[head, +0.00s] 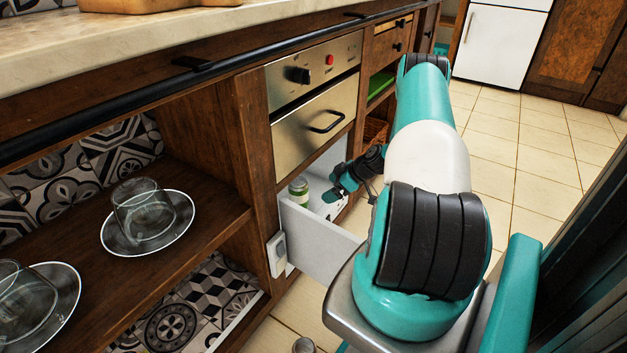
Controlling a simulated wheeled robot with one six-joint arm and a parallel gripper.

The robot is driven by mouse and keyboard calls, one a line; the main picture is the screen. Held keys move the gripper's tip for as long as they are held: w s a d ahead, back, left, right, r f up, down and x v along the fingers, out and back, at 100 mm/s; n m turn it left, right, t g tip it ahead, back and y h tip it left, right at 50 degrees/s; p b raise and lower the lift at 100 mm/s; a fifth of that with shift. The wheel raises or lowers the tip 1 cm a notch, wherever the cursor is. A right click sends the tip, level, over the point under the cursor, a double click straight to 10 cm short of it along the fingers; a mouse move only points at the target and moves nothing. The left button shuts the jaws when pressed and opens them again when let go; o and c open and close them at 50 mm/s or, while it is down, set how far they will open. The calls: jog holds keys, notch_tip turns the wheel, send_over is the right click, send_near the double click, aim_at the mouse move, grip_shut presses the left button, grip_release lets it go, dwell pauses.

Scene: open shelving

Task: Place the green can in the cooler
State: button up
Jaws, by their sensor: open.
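A green and white can (298,191) stands upright inside an open white pull-out drawer (318,240) under the oven, which appears to be the cooler. The can is near the drawer's left back side. My gripper (335,188) is over the drawer, just right of the can and apart from it. Its teal fingers are open, with nothing visible between them. Part of the drawer's inside and its right side are hidden by my arm.
The metal oven (315,125) is above the drawer. At left, open shelves hold clear glass cups (143,208) on saucers. The tiled floor (545,150) is clear at right.

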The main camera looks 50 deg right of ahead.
jog(key=shift+s+d, duration=0.3)
jog(key=shift+s, duration=0.45)
jog(key=shift+s+d, duration=0.3)
jog(key=shift+s, duration=0.45)
